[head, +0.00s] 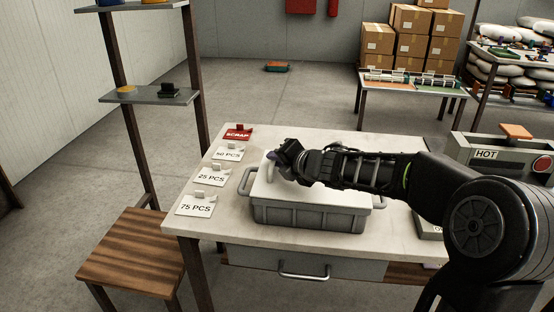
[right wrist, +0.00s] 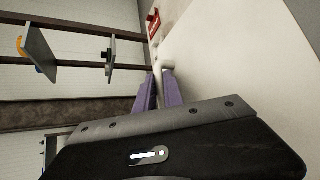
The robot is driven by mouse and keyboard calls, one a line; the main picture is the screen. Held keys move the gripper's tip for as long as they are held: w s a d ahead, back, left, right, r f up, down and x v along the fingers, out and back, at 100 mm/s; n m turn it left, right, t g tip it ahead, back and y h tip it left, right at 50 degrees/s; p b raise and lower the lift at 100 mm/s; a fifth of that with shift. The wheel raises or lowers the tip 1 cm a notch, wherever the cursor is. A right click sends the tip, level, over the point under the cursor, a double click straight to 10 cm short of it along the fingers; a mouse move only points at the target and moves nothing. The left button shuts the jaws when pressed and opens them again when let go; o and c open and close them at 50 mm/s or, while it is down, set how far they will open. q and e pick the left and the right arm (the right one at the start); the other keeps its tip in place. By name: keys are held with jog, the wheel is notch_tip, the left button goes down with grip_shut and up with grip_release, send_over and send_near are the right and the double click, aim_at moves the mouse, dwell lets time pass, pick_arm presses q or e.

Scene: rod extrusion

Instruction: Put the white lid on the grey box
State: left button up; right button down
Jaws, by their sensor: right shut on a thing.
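The grey box (head: 308,218) stands on the pale worktable, with a handle at each end. The white lid (head: 325,199) lies over the top of the box, its front edge along the box's front rim. I cannot tell whether it is fully seated. My right gripper (head: 279,166) reaches in from the right over the lid's left part and hides some of it. In the right wrist view the purple fingers (right wrist: 159,88) are shut on a small white part at the lid (right wrist: 225,65). My left gripper is not in view.
Several label cards, including the red scrap card (head: 238,133), lie along the left of the worktable (head: 225,228). A machine marked HOT (head: 487,153) stands at the right. A wooden stool (head: 135,248) and a shelf rack (head: 150,96) are at the left.

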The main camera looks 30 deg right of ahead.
jog(key=c, duration=1.4)
grip_release()
jog(key=shift+f, duration=0.1)
jog(key=shift+o, duration=0.2)
jog(key=v, duration=0.2)
jog(key=p+v, duration=0.1)
jog(key=v, duration=0.1)
jog(key=p+v, duration=0.1)
jog(key=v, duration=0.1)
jog(key=shift+s+d+r, duration=0.1)
jog(key=shift+s+r, duration=0.1)
jog(key=shift+r, duration=0.25)
jog(key=shift+s+r+p, duration=0.15)
jog(key=shift+s+p, duration=0.25)
jog(key=shift+s, duration=0.2)
